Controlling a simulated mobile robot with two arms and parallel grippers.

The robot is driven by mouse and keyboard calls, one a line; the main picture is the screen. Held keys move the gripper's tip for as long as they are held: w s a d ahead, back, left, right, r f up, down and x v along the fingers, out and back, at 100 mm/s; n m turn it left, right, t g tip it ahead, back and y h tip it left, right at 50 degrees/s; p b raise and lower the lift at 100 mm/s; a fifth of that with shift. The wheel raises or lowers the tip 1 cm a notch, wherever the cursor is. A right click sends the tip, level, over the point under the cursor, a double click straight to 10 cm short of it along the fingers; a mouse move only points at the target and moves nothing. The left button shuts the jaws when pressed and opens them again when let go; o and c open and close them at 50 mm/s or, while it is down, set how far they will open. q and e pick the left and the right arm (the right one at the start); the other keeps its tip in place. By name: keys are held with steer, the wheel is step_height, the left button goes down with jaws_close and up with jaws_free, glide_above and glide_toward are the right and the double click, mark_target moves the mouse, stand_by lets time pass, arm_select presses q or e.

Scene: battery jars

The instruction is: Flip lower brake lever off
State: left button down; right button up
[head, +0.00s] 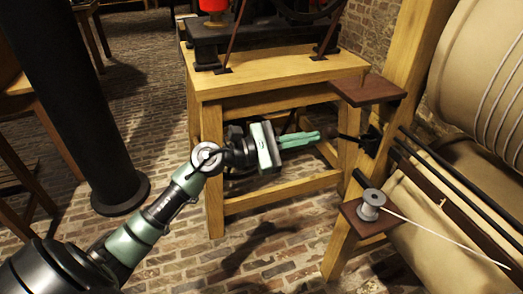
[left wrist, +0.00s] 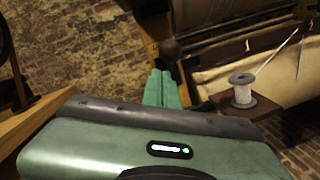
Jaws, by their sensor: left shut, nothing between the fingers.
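A dark lever with a round knob (head: 332,132) sticks out to the left from a black bracket (head: 371,139) on the slanted wooden post, between two small shelves. The knob also shows in the left wrist view (left wrist: 168,48), just beyond my fingertips. My left gripper (head: 318,136) is shut and empty, its green fingers pointing right at the knob. The fingertips (left wrist: 162,75) are very close to the knob; I cannot tell whether they touch it. My right gripper is not in view.
A wooden bench (head: 270,80) stands behind my left arm. A brown shelf (head: 368,91) is above the lever; a lower one (head: 367,222) holds a grey spool (head: 371,204) with white thread. A black pillar (head: 85,100) stands left. Brick floor is open in front.

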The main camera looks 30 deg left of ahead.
arm_select(q)
steer(key=w+a+b+v, duration=0.1)
steer(key=b+v, duration=0.2)
steer(key=v, duration=0.8)
steer(key=shift+f, duration=0.2)
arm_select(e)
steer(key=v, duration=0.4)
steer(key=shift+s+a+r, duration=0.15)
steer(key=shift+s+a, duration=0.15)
